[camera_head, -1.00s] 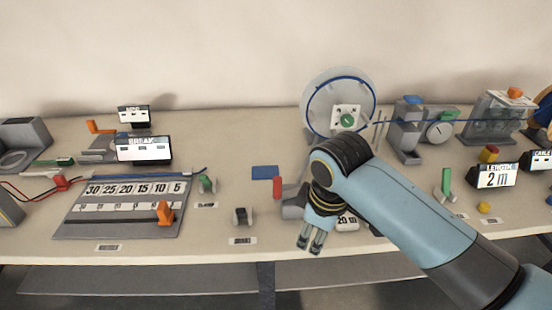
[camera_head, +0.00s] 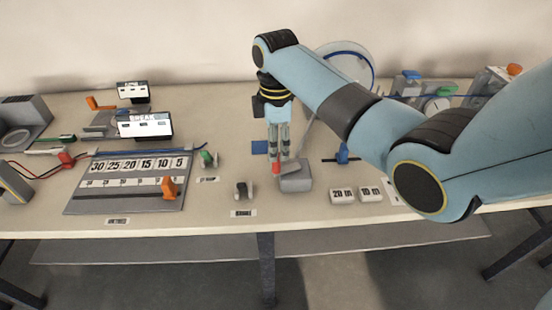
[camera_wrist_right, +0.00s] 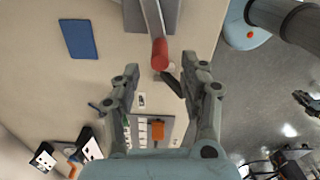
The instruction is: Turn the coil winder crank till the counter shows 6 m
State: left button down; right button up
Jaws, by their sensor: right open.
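The red crank handle (camera_head: 276,168) stands at the left of the coil winder's grey base (camera_head: 296,182). The winder's pale disc (camera_head: 352,66) with blue cable is partly hidden by my right arm. My right gripper (camera_head: 278,151) points down, open, just above the red handle. In the right wrist view the red handle (camera_wrist_right: 159,52) shows between the two spread fingers (camera_wrist_right: 161,66), with a grey arm running up from it. I cannot tell whether a finger touches it. The counter is hidden behind my right arm in the head view. My left gripper is not in view.
A blue patch (camera_head: 259,147) lies behind the handle. A grey-black clip (camera_head: 242,191) and a board with numbers (camera_head: 82,196) lie to the left. Two white blocks (camera_head: 343,196) marked with lengths sit to the right. The table's front edge is close.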

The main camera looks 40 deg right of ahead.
notch_tip(320, 180, down, 6)
jog(key=shift+r, duration=0.25)
grip_shut()
